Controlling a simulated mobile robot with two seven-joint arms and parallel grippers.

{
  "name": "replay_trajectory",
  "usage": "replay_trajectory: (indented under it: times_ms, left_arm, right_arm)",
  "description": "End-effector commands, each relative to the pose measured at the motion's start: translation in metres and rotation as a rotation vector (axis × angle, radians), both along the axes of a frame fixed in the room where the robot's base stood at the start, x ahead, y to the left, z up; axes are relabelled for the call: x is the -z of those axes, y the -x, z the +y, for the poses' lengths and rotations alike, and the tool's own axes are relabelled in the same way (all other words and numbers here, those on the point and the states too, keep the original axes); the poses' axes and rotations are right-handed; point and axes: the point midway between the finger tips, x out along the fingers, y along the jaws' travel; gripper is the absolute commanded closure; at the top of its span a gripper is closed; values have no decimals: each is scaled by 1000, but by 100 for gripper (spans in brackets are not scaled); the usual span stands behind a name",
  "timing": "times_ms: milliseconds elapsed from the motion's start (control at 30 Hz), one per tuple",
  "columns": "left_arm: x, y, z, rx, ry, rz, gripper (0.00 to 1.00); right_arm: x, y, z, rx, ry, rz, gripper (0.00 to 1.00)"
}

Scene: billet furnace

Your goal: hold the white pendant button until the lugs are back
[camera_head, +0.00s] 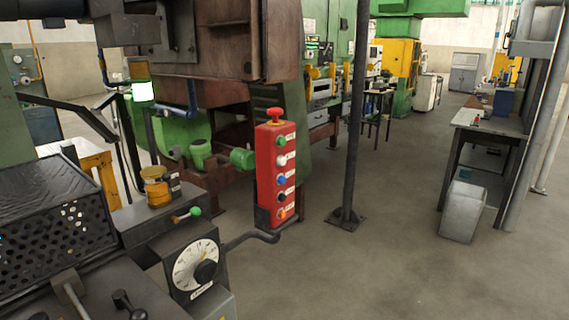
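The red pendant box (263,178) hangs upright near the middle of the head view. A red mushroom knob (275,116) sits on its top. Its front carries a column of buttons with small labels beside them. The white button (281,160) is second from the top, below a green button (281,142) and above a blue button (281,179). Nothing touches or covers the white button. I cannot make out any lugs. Neither of my grippers is in view.
A grey machine with a round white dial (195,266) and a green-tipped lever (190,214) stands at the front left. A dark post (354,130) stands right of the pendant. A grey bin (463,211) is by the right workbench (470,121). The floor between is clear.

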Motion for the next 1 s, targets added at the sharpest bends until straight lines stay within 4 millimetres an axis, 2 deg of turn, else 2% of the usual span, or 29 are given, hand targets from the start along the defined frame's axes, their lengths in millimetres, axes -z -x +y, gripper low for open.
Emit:
replay_trajectory:
  times_ms: [67,533,1000]
  left_arm:
    - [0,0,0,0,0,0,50]
    - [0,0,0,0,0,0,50]
    - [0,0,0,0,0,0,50]
  right_arm:
    - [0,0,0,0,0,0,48]
    - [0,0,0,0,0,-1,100]
    - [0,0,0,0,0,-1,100]
